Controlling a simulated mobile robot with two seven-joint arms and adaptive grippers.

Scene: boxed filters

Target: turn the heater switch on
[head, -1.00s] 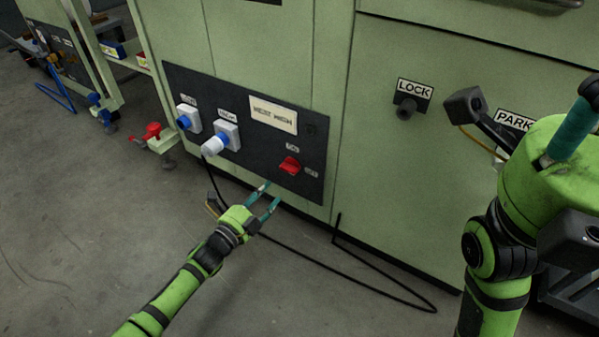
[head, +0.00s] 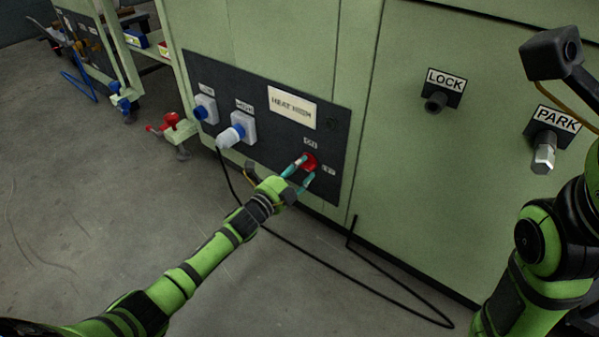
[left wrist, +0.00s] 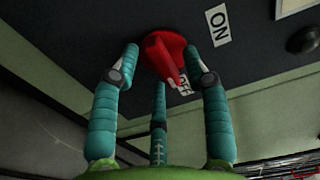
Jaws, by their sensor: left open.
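The heater switch is a red rotary knob (head: 310,161) low on the right of a black panel (head: 341,128), under a "HEAT" label plate (head: 291,108). In the left wrist view the red knob (left wrist: 163,55) has its ridge toward the OFF label (left wrist: 183,84); the ON label (left wrist: 218,26) is to its right. My left gripper (head: 301,172) is open at the knob, and its teal fingertips (left wrist: 163,58) stand on either side of it. Whether they touch it I cannot tell. My right arm shows at the right edge, but its fingers are not visible.
LOCK (head: 436,101) and PARK (head: 544,150) fittings are on the green cabinet.

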